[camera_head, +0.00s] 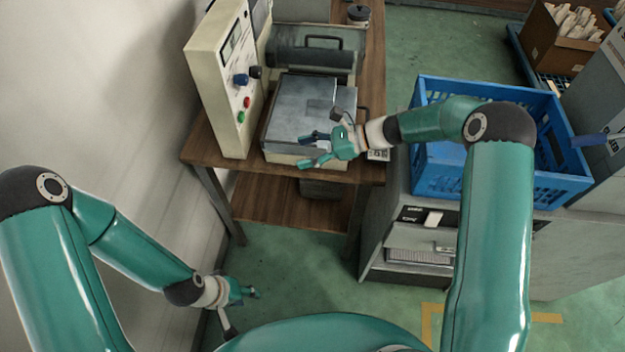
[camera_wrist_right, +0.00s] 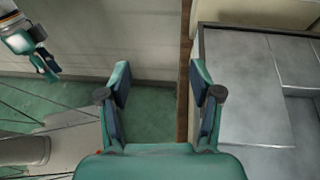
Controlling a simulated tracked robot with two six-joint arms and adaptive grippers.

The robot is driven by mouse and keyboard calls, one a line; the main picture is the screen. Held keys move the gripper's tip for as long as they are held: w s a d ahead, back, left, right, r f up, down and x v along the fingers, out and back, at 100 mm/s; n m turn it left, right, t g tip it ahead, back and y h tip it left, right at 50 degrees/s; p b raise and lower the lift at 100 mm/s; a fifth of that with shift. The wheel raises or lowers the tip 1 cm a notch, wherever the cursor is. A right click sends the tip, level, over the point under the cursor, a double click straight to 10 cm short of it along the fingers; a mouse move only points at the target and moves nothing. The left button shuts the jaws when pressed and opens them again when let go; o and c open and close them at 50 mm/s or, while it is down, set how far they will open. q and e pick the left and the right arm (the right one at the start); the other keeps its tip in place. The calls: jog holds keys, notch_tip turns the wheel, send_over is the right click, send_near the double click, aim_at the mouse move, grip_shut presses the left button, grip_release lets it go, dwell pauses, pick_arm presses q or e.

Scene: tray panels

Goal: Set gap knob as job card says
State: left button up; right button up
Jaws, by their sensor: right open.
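A cream control panel (camera_head: 225,85) stands at the left of the wooden bench. It bears a blue knob (camera_head: 241,80), a dark knob (camera_head: 255,72), and a red and a green button below. The lettering is too small to read, so I cannot tell which is the gap knob. No job card can be made out. My right gripper (camera_head: 308,150) is open and empty over the front of the metal-topped machine, right of the panel; its fingers (camera_wrist_right: 160,85) show in the right wrist view. My left gripper (camera_head: 250,294) hangs low near the wall, its jaw state unclear.
The metal-topped machine (camera_head: 296,108) fills the bench (camera_head: 372,100) beside the panel, with a dark roller unit (camera_head: 300,55) behind. A blue crate (camera_head: 440,182) stands on a grey cabinet (camera_head: 378,225) at the right. Green floor (camera_head: 300,270) is open in front of the bench.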

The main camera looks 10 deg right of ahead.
jog(key=s+f+n+g+h, duration=0.1)
jog(key=s+f, duration=0.3)
jog(key=f, duration=0.1)
jog(key=shift+s+n+h, duration=0.3)
jog(key=shift+h, duration=0.1)
jog(key=shift+d, duration=0.1)
jog(key=s+d+f+n+h, duration=0.1)
jog(key=s+f+n, duration=0.3)
jog(key=s, duration=0.4)
jog(key=s+d+f+n+h, duration=0.1)
jog(key=s+f+n+h, duration=0.3)
jog(key=s+n, duration=0.3)
jog(key=s+d+f+n+g+h, duration=0.1)
jog(key=s+f+n, duration=0.3)
jog(key=s, duration=0.4)
jog(key=shift+s+d+f+n+h, duration=0.3)
jog(key=shift+d+n+h, duration=0.2)
jog(key=shift+n+h, duration=0.3)
